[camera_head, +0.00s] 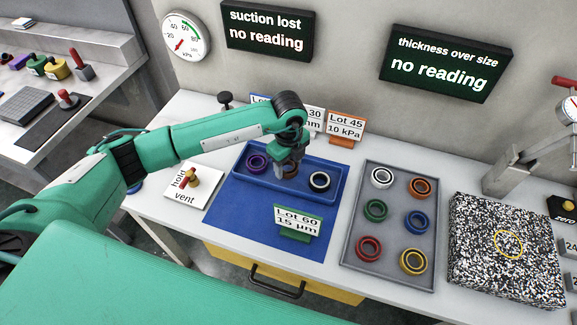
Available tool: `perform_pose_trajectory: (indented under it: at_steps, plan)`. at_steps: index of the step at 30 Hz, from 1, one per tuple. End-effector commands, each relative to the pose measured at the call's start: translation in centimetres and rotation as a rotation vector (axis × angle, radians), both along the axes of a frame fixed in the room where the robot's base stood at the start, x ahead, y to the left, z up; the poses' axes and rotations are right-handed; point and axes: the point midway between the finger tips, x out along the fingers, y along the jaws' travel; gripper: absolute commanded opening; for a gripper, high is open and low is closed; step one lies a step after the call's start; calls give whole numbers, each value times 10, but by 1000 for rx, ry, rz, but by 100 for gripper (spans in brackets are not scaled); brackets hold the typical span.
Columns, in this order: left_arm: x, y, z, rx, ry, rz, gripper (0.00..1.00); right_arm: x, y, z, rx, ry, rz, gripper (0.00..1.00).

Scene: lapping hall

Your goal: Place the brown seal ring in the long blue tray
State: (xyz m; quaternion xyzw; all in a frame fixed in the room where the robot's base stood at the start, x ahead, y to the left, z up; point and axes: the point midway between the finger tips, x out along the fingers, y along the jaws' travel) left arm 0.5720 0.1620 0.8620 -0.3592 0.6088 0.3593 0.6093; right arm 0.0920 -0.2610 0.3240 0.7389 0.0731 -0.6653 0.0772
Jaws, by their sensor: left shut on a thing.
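The long blue tray (330,199) lies at the back of the blue mat on the bench. My left gripper (287,172) reaches down over the middle of the tray and is shut on the brown seal ring (291,171). The ring is mostly hidden by the fingers; I cannot tell whether it touches the tray floor. A purple ring (257,163) lies in the tray to the left, and a black ring (319,181) with a pale inside lies to the right. My right gripper is not in view.
A grey tray (392,228) with several coloured rings stands right of the mat. A speckled block (508,250) is beyond it. A green-edged Lot 60 sign (297,222) stands on the mat in front of the tray. A hold/vent valve (191,179) is to the left.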

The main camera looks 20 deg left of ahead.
Motion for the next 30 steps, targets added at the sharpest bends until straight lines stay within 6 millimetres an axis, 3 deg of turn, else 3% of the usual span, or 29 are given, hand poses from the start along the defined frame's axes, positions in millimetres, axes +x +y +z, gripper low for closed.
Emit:
perform_pose_trajectory:
  at_steps: [4, 15, 16, 19, 30]
  plan:
    - [-1, 0, -19, 1, 2, 0, 31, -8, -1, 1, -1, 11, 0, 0]
    - [0, 0, -25, 0, 0, -1, 31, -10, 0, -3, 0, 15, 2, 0]
    - [0, 0, -24, 0, 0, -1, 59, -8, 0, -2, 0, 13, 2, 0]
    - [0, 0, -24, 0, 1, -1, 77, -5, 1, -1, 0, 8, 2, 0]
    - [0, 0, -18, 0, 0, -1, 77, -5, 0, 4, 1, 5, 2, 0]
